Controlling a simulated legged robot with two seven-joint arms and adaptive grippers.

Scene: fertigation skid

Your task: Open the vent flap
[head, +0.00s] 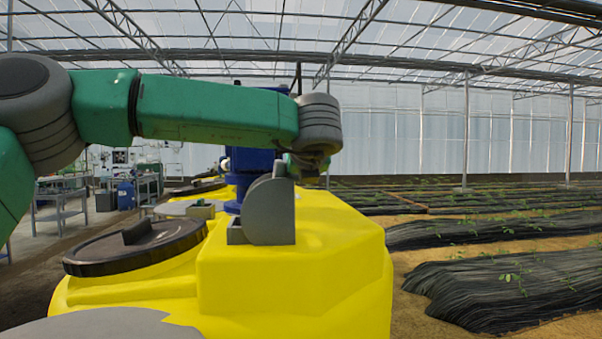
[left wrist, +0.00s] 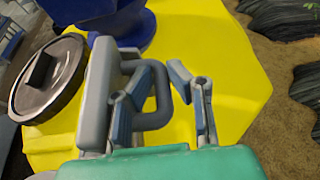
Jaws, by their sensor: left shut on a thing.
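The vent flap (head: 270,210) is a grey upright plate with a rounded top, on a grey base on top of the yellow tank (head: 290,275). In the left wrist view the flap (left wrist: 97,95) shows edge-on, with a grey loop handle (left wrist: 158,112) standing out to its right. My left gripper (left wrist: 165,108) has one finger inside the loop beside the plate and the other outside it, with the handle between them. In the head view the fingers are hidden behind the flap and my arm. My right gripper is in neither view.
A blue fitting (head: 246,168) stands just behind the flap. A black round lid (head: 135,246) with a raised grip sits on the tank to the left. Plant rows under black film (head: 500,285) lie right, and benches (head: 60,205) stand far left. Space right of the flap looks clear.

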